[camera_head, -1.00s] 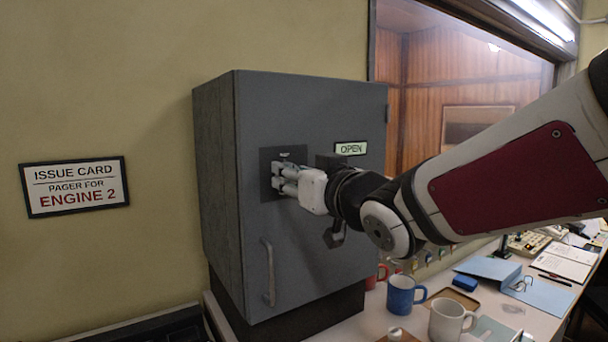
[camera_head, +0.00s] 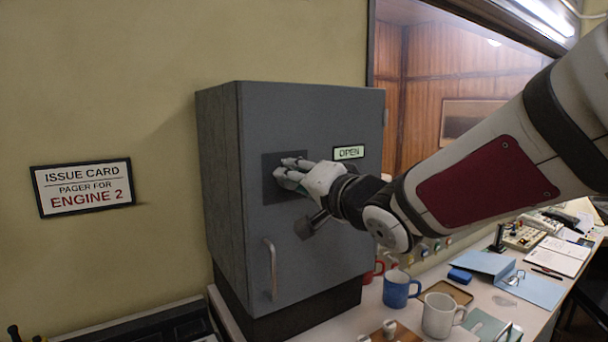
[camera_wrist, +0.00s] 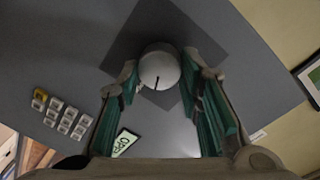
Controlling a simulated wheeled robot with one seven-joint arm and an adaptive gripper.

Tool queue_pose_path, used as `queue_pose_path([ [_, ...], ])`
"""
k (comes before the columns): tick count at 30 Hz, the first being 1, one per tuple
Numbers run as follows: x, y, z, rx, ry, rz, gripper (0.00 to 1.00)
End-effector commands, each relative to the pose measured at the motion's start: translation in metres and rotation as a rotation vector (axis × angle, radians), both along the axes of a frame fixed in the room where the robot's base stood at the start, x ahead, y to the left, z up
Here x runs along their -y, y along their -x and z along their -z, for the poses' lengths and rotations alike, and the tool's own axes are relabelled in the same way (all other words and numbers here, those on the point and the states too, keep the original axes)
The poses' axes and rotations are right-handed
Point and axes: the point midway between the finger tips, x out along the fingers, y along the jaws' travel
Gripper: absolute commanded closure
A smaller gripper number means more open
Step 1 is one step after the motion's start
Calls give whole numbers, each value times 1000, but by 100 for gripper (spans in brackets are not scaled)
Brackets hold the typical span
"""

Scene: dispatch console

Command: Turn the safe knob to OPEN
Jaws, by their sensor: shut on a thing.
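The grey safe (camera_head: 310,215) stands on the counter with its door closed. Its knob is hidden behind my gripper (camera_head: 284,174) in the head view, in front of a darker square plate (camera_head: 270,190). In the wrist view the pale round knob (camera_wrist: 160,62), with a dark pointer line, sits between my green-padded fingers, which are shut on it. The lit OPEN sign (camera_head: 349,152) is on the door, right of the knob. In the wrist view the sign (camera_wrist: 125,143) is at lower left, and the pointer line points down, slightly left.
A bar handle (camera_head: 271,268) is low on the safe door. A blue mug (camera_head: 398,289), a white mug (camera_head: 438,316) and papers are on the counter to the right. An "ISSUE CARD" sign (camera_head: 84,187) hangs on the wall at left. Several small keys (camera_wrist: 62,115) show in the wrist view.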

Motion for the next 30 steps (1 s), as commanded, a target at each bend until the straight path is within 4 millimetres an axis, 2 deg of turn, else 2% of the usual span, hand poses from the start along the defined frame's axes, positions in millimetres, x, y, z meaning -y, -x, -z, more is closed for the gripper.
queue_pose_path([
  [15,1,0,1,-213,-309,1,95],
  [30,1,-1,2,-263,-388,1,95],
])
